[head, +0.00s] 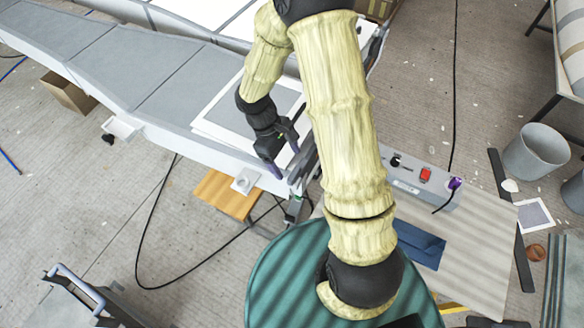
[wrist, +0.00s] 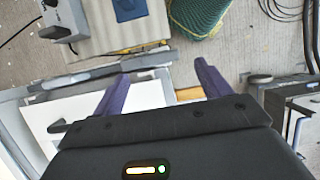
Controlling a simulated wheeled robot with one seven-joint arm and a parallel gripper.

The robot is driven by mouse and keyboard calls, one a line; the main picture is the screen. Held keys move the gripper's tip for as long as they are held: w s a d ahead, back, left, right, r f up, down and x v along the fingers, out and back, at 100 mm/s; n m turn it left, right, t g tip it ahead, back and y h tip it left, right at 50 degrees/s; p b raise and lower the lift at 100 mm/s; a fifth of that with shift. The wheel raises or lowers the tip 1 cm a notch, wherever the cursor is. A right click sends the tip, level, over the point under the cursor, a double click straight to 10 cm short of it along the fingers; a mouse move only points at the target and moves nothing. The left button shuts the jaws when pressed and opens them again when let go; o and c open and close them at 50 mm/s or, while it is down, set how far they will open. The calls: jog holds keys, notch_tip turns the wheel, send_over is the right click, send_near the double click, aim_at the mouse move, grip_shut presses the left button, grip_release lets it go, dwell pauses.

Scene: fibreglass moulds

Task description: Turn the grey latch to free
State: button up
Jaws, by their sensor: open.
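My gripper (head: 281,156) is open and empty above the near end of the long white mould (head: 175,115). In the wrist view its two purple fingers stand wide apart (wrist: 163,80). A grey bar with a lever-like part, which looks like the latch (wrist: 95,72), runs along the mould's end edge just beyond the fingertips, towards the left finger. I see no contact with it. In the head view, grey metal parts at this corner (head: 300,178) are small and partly hidden by my gripper and arm. I cannot tell the latch's angle.
A grey control box (head: 415,182) with a red switch sits on a board at the right; a blue folder (head: 418,245) lies there too. A wooden stool (head: 225,195) stands below the mould's edge. A grey cart (head: 75,300) is at lower left. Cables cross the floor.

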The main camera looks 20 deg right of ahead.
aim_at(294, 173)
jog(key=x, duration=0.5)
jog(key=shift+f, duration=0.15)
jog(key=c, duration=1.4)
